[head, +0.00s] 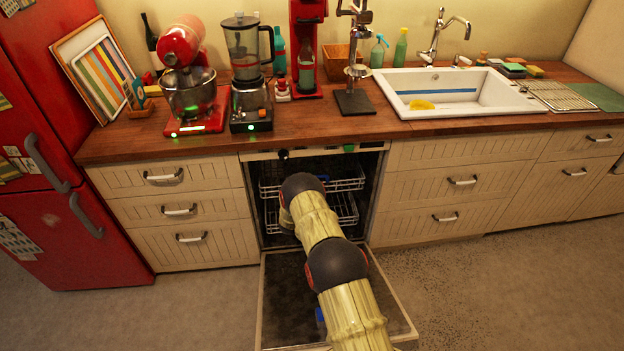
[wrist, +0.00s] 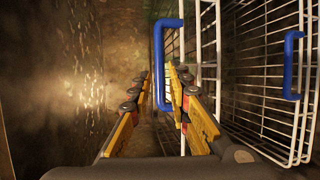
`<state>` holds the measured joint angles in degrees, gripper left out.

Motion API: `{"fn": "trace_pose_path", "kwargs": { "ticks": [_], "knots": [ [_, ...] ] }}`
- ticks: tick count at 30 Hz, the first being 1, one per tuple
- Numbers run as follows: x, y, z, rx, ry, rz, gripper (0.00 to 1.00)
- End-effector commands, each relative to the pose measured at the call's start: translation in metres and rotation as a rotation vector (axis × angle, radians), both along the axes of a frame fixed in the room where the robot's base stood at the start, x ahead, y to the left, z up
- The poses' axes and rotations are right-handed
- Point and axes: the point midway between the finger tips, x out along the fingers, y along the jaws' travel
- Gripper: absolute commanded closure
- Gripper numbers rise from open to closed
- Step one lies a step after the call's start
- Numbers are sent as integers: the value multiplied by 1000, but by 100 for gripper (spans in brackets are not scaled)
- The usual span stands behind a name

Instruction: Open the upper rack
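The dishwasher (head: 380,165) stands open under the counter, its door (head: 285,300) folded down flat. The white wire upper rack (head: 348,184) sits inside it, above the lower rack (head: 347,215). My arm reaches into the opening and hides the racks' middle and my gripper in the head view. In the wrist view my gripper (wrist: 158,75) is open, its yellow-sided fingers either side of a blue rack handle (wrist: 158,50). Contact is not clear. A second blue handle (wrist: 288,65) shows on wire racking at right. Which rack each handle belongs to is hard to tell.
Wooden-fronted drawers flank the dishwasher on the left (head: 180,210) and right (head: 462,182). A red fridge (head: 50,150) stands at far left. The counter (head: 300,125) above holds a mixer, blender and sink. The floor (head: 500,290) at right is clear.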

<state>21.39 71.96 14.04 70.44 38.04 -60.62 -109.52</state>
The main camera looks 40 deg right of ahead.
Motion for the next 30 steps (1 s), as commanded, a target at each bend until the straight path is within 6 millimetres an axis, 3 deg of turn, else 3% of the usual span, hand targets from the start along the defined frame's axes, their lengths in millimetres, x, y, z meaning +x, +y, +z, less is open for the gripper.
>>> {"fn": "trace_pose_path", "kwargs": {
  "ticks": [13,25,30],
  "knots": [
    [35,-50,-13,2,-2,-1,81],
    [40,-56,-12,3,-2,0,81],
    [40,-56,-13,3,-2,0,91]
  ]
}}
